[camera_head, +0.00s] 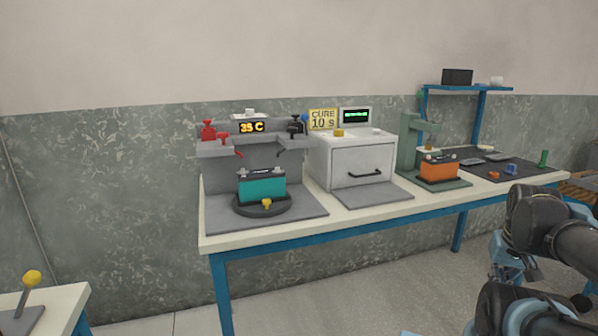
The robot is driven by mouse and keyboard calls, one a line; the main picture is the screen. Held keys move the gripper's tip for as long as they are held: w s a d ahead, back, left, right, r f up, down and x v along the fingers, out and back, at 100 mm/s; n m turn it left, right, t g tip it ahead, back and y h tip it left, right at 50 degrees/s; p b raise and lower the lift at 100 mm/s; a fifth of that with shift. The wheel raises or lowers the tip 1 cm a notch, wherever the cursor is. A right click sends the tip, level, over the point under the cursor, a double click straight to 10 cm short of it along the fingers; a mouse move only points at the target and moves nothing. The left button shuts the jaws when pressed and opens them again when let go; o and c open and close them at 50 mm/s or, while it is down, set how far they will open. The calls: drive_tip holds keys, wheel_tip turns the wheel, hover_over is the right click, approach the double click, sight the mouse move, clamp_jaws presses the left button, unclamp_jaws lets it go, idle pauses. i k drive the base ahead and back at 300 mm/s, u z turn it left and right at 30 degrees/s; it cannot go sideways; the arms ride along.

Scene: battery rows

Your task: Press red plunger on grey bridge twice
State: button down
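The grey bridge (262,146) stands at the back of a grey base plate on the left part of the bench. On its left arm are two red parts: a taller red piece (208,131) at the back and a smaller red knob (223,137) in front. I cannot tell for certain which is the plunger. A teal battery (262,188) sits under the bridge on a dark round turntable (284,207). My arm is at the lower right, and what looks like my gripper (503,270) is beside it, far from the bridge. Its fingers are too unclear to tell their opening.
A white oven (350,160) stands right of the bridge, then a green press (408,145) with an orange battery (438,170). A dark mat (470,154) holds small parts. A yellow-knobbed lever (32,281) stands on another table at lower left. The floor before the bench is clear.

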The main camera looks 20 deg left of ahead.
sight(222, 136)
drive_tip(key=u, duration=1.8)
